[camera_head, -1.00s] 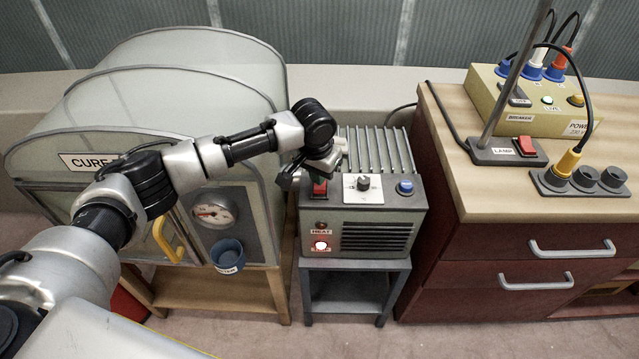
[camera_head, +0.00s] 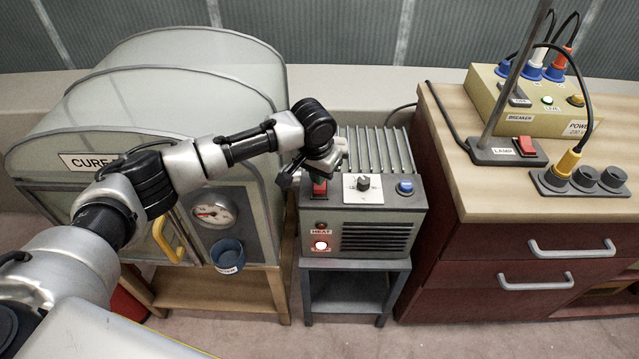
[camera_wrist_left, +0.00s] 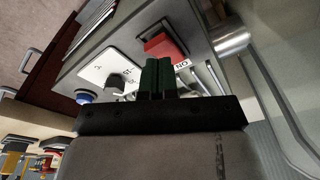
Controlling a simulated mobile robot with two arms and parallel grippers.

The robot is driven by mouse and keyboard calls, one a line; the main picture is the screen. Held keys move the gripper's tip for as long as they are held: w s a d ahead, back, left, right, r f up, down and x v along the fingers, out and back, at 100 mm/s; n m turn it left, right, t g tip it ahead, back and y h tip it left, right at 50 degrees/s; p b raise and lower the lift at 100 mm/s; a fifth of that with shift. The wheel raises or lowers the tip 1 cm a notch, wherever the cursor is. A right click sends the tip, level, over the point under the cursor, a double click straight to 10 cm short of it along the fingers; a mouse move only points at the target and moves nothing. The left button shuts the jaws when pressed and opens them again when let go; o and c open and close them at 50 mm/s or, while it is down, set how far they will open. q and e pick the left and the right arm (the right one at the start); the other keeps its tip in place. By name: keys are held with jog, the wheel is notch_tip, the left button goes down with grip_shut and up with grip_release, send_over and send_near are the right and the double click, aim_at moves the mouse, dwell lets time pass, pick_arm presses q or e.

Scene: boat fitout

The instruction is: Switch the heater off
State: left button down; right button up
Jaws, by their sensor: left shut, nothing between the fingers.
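The heater (camera_head: 378,220) is a grey box with fins on top, standing on a small blue-grey stand. Its top face carries a red rocker switch (camera_head: 319,188), a dial (camera_head: 363,184) on a white plate and a blue button (camera_head: 405,187). On its front a red-white lamp (camera_head: 320,246) is lit, and the lamp by the HEAT label is dark. My left gripper (camera_head: 290,178) is at the heater's left top edge, beside the red switch. In the left wrist view its shut, empty fingers (camera_wrist_left: 158,75) are close to the red switch (camera_wrist_left: 164,46), where "ON" shows; contact cannot be told.
The cure oven (camera_head: 150,130) with a gauge and yellow handle stands left of the heater. A wooden-topped cabinet (camera_head: 450,150) at right bears a lamp base (camera_head: 507,152) with a red switch and a power box (camera_head: 540,105). Floor in front is clear.

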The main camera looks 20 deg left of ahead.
aim_at(319, 189)
pick_arm(q)
jog(key=shift+f, duration=0.2)
dwell(0.4)
jog(key=shift+f, duration=1)
dwell(0.3)
notch_tip(319, 189, up, 7)
jog(key=p, duration=0.8)
dwell(0.3)
dwell(0.3)
